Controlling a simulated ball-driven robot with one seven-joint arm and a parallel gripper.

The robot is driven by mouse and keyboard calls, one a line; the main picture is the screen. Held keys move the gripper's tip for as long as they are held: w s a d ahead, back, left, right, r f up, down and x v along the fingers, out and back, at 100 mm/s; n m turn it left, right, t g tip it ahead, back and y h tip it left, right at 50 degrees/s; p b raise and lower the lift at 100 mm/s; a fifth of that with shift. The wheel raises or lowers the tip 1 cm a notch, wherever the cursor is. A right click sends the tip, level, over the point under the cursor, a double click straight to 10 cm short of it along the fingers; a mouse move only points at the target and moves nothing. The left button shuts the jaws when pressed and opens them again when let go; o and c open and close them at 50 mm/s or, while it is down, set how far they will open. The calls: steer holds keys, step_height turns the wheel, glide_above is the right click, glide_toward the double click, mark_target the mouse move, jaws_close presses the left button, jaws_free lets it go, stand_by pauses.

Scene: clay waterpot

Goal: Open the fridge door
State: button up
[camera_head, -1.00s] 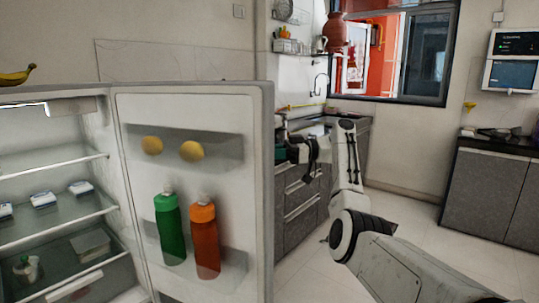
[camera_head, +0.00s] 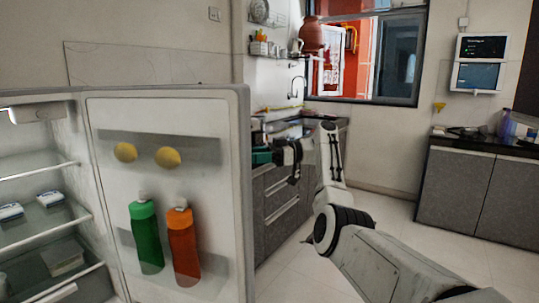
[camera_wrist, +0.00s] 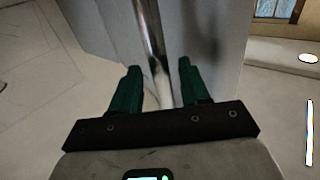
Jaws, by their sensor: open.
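The fridge door (camera_head: 215,215) stands wide open in the head view, its inner side with shelves facing me. The fridge interior (camera_head: 40,230) shows at the left. In the wrist view a shiny metal handle bar (camera_wrist: 150,32) runs along the grey outer face of the door (camera_wrist: 215,40). My gripper (camera_wrist: 159,66) is open, with one green finger on each side of the bar; I cannot tell whether either touches it. In the head view my gripper (camera_head: 262,156) is at the door's far edge, its fingertips partly hidden behind the door.
The door holds a green bottle (camera_head: 146,240), an orange bottle (camera_head: 183,250) and two yellow round items (camera_head: 168,157). A grey counter (camera_head: 285,205) stands behind my arm, another (camera_head: 480,190) at the right. Floor (camera_head: 440,265) is clear between them.

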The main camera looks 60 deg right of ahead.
steer(key=v, duration=0.8)
stand_by(0.6)
